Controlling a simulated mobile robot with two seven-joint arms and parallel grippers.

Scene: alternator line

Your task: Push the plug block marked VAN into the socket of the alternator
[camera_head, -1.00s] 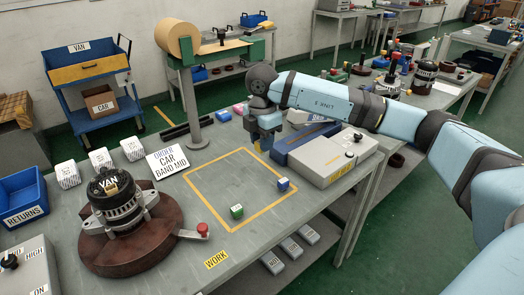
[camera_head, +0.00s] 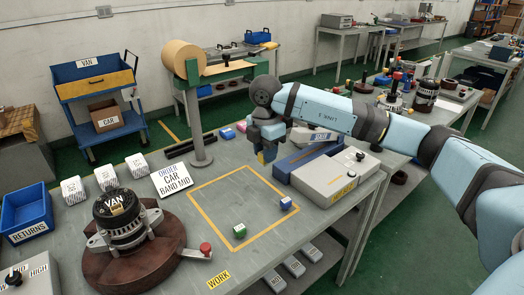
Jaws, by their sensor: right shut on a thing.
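The alternator (camera_head: 121,230), with a dark top marked VAN, stands on a round brown turntable (camera_head: 165,250) at the left of the bench. I cannot make out its socket. My right gripper (camera_head: 264,152) points down above the far side of the bench, well to the right of and behind the alternator. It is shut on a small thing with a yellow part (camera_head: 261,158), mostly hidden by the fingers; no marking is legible. A green block (camera_head: 239,230) and a blue block (camera_head: 286,203) with pale tops lie around the yellow-outlined square. My left gripper is not in view.
An order card (camera_head: 171,181) reads CAR BAND MID. A blue RETURNS bin (camera_head: 27,214) and several white boxes are at left. A grey box (camera_head: 335,180) stands right. The middle of the square is clear.

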